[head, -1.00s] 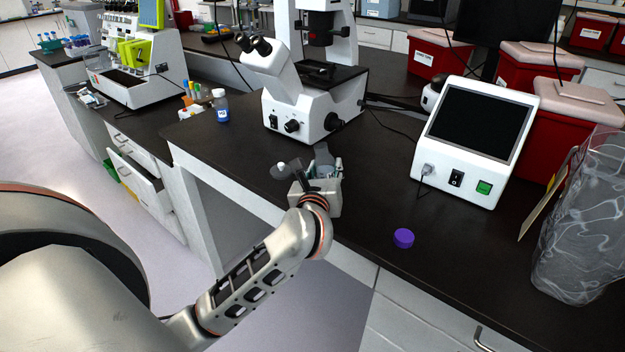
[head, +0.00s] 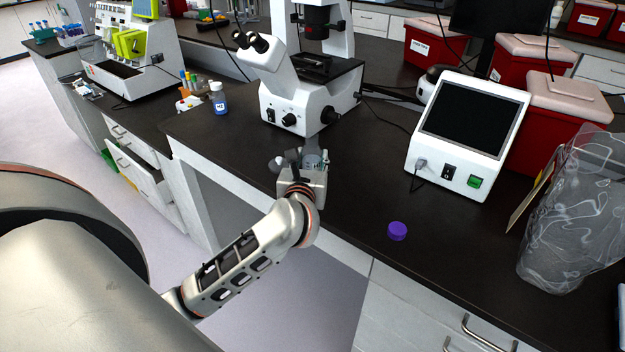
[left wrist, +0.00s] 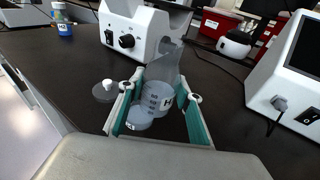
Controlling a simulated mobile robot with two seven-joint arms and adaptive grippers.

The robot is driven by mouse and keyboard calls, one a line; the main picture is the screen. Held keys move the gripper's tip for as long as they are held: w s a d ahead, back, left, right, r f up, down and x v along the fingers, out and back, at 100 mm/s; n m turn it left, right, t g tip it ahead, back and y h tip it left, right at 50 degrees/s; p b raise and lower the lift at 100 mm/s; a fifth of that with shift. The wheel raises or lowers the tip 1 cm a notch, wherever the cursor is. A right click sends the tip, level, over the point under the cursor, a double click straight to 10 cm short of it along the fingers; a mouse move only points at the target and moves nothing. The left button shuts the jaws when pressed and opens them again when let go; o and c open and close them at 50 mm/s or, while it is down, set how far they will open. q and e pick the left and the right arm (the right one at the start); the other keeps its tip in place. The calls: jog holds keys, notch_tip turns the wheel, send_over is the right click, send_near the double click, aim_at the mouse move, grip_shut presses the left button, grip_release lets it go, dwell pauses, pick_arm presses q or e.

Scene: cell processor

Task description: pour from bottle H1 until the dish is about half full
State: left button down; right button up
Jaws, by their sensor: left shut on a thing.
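My left gripper (head: 303,170) is over the dark bench in front of the microscope. In the left wrist view its teal-padded fingers (left wrist: 160,112) are shut around a clear, graduated bottle (left wrist: 166,97). The bottle's liquid level is not clear. A purple cap (head: 397,231) lies on the bench to the right.
A white microscope (head: 300,100) stands behind the gripper. A bottle marked H2 (head: 218,98) with blue liquid stands to its left. A screen device (head: 468,135) and a clear bag (head: 572,215) stand at the right. The bench around the purple cap is clear.

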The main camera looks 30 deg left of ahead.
aim_at(311, 142)
pick_arm(q)
jog(key=shift+r+p, duration=1.45)
jog(key=shift+r, duration=1.1)
